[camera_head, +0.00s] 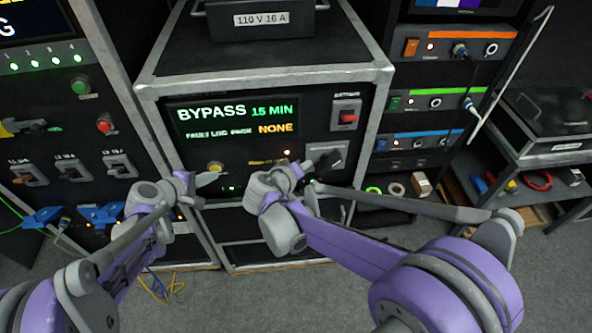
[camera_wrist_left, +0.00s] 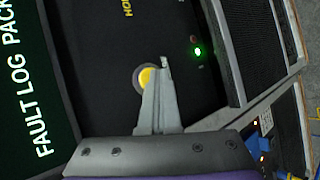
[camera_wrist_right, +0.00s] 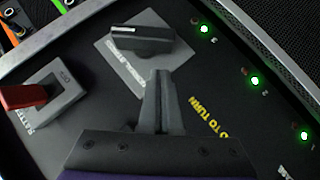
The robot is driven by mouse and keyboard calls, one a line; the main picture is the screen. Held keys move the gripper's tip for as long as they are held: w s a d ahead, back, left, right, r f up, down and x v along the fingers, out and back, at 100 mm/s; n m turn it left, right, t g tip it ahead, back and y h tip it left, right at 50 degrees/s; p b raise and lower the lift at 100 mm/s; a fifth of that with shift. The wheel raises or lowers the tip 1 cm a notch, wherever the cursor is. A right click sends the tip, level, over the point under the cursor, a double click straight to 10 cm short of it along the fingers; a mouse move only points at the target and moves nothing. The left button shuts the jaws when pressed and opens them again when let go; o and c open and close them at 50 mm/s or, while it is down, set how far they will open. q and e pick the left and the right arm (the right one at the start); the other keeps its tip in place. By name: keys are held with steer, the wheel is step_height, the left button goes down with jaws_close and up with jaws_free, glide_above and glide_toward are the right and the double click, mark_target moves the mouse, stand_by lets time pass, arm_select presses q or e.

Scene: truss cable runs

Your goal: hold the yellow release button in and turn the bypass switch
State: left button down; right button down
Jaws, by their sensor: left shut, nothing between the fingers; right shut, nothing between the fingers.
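The yellow release button (camera_head: 214,166) is on the black panel below the display; in the left wrist view it is a yellow disc in a dark ring (camera_wrist_left: 146,76). My left gripper (camera_head: 213,177) is shut and empty. Its fingertips (camera_wrist_left: 164,64) overlap the button's edge in the wrist view; I cannot tell whether they touch or press it. The bypass switch (camera_head: 327,160) is a dark bar knob on a grey plate, clearer in the right wrist view (camera_wrist_right: 142,41). My right gripper (camera_head: 308,168) is shut and empty. Its fingertips (camera_wrist_right: 161,74) are just beside the knob, apparently not around it.
The display (camera_head: 232,118) reads BYPASS 15 MIN and NONE. A red lever switch (camera_head: 347,116) sits above the bypass switch. Green lamps (camera_wrist_right: 255,81) line the panel edge. A panel with switches and blue connectors (camera_head: 100,214) stands at left, a rack (camera_head: 430,75) at right.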

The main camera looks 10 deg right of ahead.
mark_target(320, 176)
steer(key=shift+s+d+f, duration=0.15)
steer(key=shift+d+f, duration=1.15)
steer(key=shift+a+f+n+h, duration=0.1)
steer(key=shift+f+n+h, duration=0.35)
steer(key=shift+h, duration=0.25)
steer(key=shift+f+n+t+h, duration=0.5)
steer(key=shift+n+h, duration=0.15)
steer(key=shift+h, duration=0.15)
steer(key=f+n+t+h, duration=0.1)
steer(key=d+f+n+t+h, duration=0.1)
steer(key=n+h, duration=0.1)
steer(key=shift+d+f, duration=0.45)
steer(key=shift+d, duration=0.25)
steer(key=shift+d+f, duration=0.45)
steer(key=shift+d, duration=0.4)
